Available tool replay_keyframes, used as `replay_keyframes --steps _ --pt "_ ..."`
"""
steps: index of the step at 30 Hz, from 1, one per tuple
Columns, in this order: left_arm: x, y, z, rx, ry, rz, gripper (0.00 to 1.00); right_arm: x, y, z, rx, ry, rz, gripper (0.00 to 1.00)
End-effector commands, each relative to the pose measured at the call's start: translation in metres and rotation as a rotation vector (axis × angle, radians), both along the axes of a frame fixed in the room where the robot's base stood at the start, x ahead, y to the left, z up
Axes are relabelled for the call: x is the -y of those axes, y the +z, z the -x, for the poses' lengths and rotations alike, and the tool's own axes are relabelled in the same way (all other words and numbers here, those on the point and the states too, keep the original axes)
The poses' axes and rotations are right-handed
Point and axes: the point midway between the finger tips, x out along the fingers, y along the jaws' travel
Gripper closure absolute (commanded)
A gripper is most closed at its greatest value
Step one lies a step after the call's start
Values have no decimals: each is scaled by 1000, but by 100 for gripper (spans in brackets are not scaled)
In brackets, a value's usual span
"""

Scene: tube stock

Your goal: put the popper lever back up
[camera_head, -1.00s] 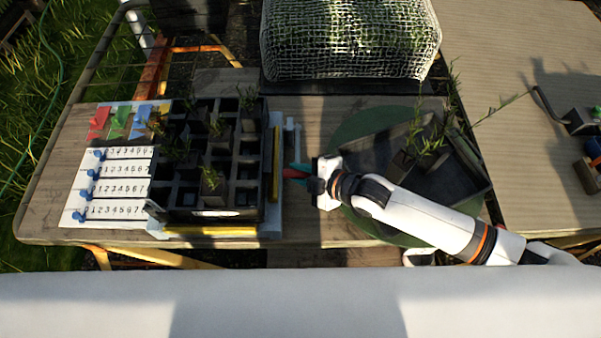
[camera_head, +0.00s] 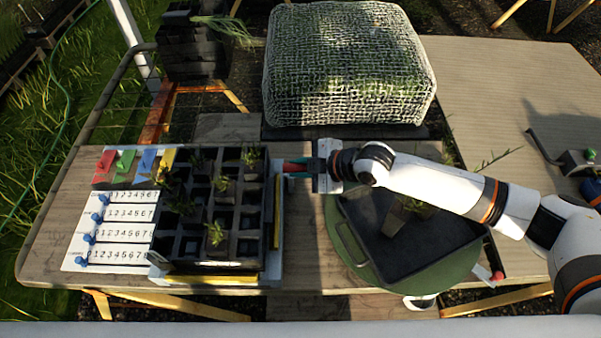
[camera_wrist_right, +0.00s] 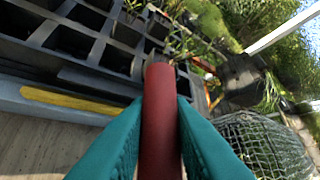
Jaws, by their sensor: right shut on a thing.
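The popper lever's red grip (camera_wrist_right: 160,115) fills the middle of the right wrist view, between the two teal fingers of my right gripper (camera_wrist_right: 160,150). My right gripper (camera_head: 297,167) is shut on it at the right side of the black cell tray (camera_head: 262,215). In the head view the grip is a small red spot largely hidden by the gripper. The tray sits in a pale frame with yellow strips (camera_head: 277,205) and holds several small seedlings (camera_head: 215,234). My left gripper is not in view.
A round green turntable (camera_head: 460,275) carries a dark tray (camera_head: 375,250) with seedlings, below my right arm. A mesh-covered crate (camera_head: 350,65) stands behind. White number scales with blue sliders (camera_head: 103,199) and coloured flags (camera_head: 126,160) lie left.

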Motion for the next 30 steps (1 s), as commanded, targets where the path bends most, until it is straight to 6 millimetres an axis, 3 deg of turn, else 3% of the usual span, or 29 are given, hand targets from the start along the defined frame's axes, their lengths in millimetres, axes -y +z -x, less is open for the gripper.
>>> replay_keyframes --steps 14,15,18,30 --pt "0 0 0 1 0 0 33 1 4 -5 11 -2 0 100" --pt "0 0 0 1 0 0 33 1 5 -5 11 -2 0 75" --pt "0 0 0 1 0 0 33 1 4 -5 9 -2 0 59" --pt "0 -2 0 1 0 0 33 6 7 0 6 -1 0 59"
